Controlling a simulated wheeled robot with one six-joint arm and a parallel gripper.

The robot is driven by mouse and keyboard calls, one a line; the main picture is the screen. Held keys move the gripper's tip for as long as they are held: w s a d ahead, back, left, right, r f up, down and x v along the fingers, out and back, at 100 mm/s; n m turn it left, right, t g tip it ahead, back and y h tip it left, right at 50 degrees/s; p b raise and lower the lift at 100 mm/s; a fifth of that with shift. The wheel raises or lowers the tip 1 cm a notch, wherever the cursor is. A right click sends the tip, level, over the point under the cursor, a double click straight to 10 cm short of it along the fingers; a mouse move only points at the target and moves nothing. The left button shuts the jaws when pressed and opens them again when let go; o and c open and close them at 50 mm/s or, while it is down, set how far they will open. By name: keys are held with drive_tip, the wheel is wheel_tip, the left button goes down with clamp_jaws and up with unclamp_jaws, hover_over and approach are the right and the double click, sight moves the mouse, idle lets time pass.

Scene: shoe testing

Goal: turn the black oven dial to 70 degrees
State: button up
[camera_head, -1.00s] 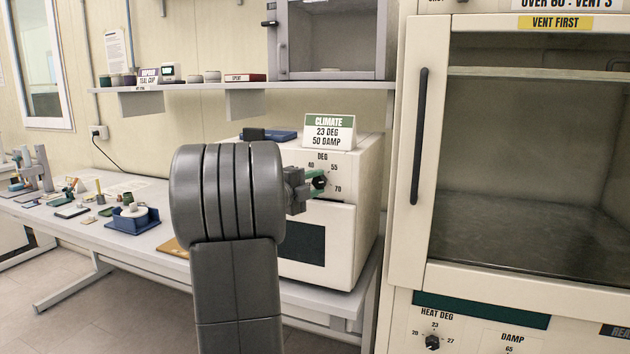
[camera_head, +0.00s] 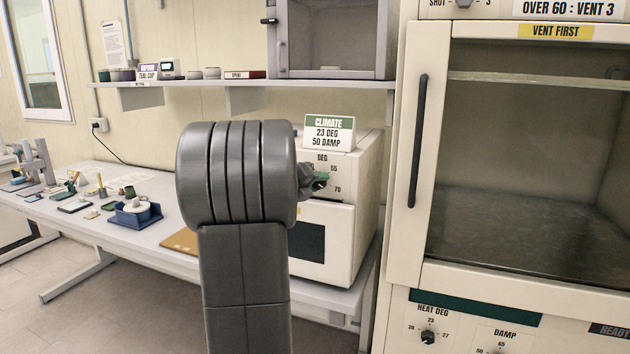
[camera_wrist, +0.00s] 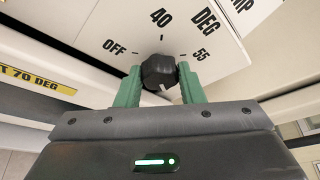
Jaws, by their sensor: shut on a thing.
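The black oven dial (camera_wrist: 158,71) is on the white front panel of the small oven (camera_head: 342,235). In the wrist view, OFF, 40 and 55 show around it; the 70 mark shows only in the head view, right of and below the dial. A short white line on the dial's lower edge points down and slightly right in the wrist view, away from 40. My gripper (camera_wrist: 160,78) has its green fingers on either side of the dial and is shut on it.
A CLIMATE sign (camera_head: 329,132) reading 23 DEG, 50 DAMP stands on the oven. A tall cabinet (camera_head: 405,200) with a handle stands close on the right. A shelf (camera_head: 190,88) runs above the bench (camera_head: 130,235), which holds small items at left.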

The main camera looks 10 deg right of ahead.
drive_tip(key=shift+f, duration=0.1)
idle(0.5)
drive_tip(key=o, duration=1)
drive_tip(key=b+v, duration=0.2)
drive_tip(key=v, duration=1.1)
drive_tip(key=shift+s+a+r, duration=0.25)
drive_tip(key=shift+s, duration=0.05)
drive_tip(key=p+x, duration=0.2)
drive_tip(key=x, duration=1.2)
drive_tip(key=shift+f, duration=0.1)
drive_tip(key=shift+a, duration=0.15)
